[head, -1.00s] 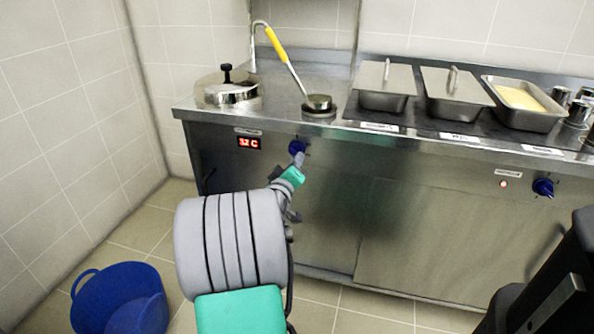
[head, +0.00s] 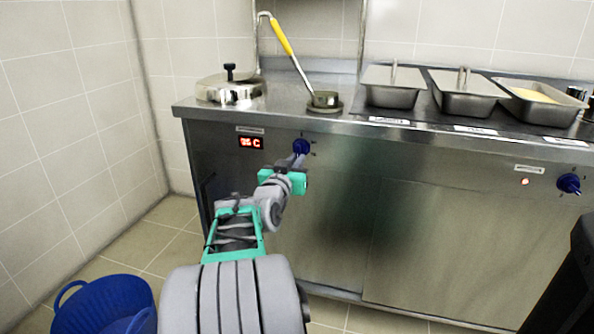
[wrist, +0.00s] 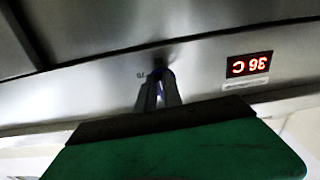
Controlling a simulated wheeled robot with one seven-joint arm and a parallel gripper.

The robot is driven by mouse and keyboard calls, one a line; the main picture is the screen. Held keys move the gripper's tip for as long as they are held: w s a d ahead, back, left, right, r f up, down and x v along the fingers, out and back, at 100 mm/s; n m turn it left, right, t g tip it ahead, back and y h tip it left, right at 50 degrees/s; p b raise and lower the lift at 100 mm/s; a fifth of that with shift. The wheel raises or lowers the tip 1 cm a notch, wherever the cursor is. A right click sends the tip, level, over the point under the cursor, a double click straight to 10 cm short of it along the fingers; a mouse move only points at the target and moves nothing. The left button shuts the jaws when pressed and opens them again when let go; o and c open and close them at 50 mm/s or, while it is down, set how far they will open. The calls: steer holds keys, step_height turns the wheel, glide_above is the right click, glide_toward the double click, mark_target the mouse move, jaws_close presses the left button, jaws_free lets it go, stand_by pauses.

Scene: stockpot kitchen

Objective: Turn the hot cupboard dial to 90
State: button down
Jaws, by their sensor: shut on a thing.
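The blue dial (head: 302,146) is on the steel front panel, just right of a red display (head: 250,142). My gripper (head: 297,160) is shut on this dial from the front, and its fingers cover part of it. In the wrist view my gripper (wrist: 158,88) reaches to the panel, with only a little blue of the dial showing between the fingertips. The display also shows in the wrist view (wrist: 249,65), upside down; it looks like 36 C, but the digits are not sharp. The label above it and the dial's scale marks are too small to read.
A second blue dial (head: 568,184) with a red lamp (head: 525,182) is farther right on the front. A ladle (head: 283,42), a lidded pot (head: 230,88) and several steel pans (head: 392,92) stand on the counter. A blue tub (head: 100,300) is on the floor at lower left.

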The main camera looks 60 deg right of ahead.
steer(key=shift+f+m, duration=0.15)
steer(key=shift+m, duration=0.25)
steer(key=c, duration=1.5)
jaws_free()
steer(key=s+a+p, duration=0.1)
steer(key=a, duration=0.6)
steer(key=shift+a+p, duration=0.3)
steer(key=shift+a, duration=0.1)
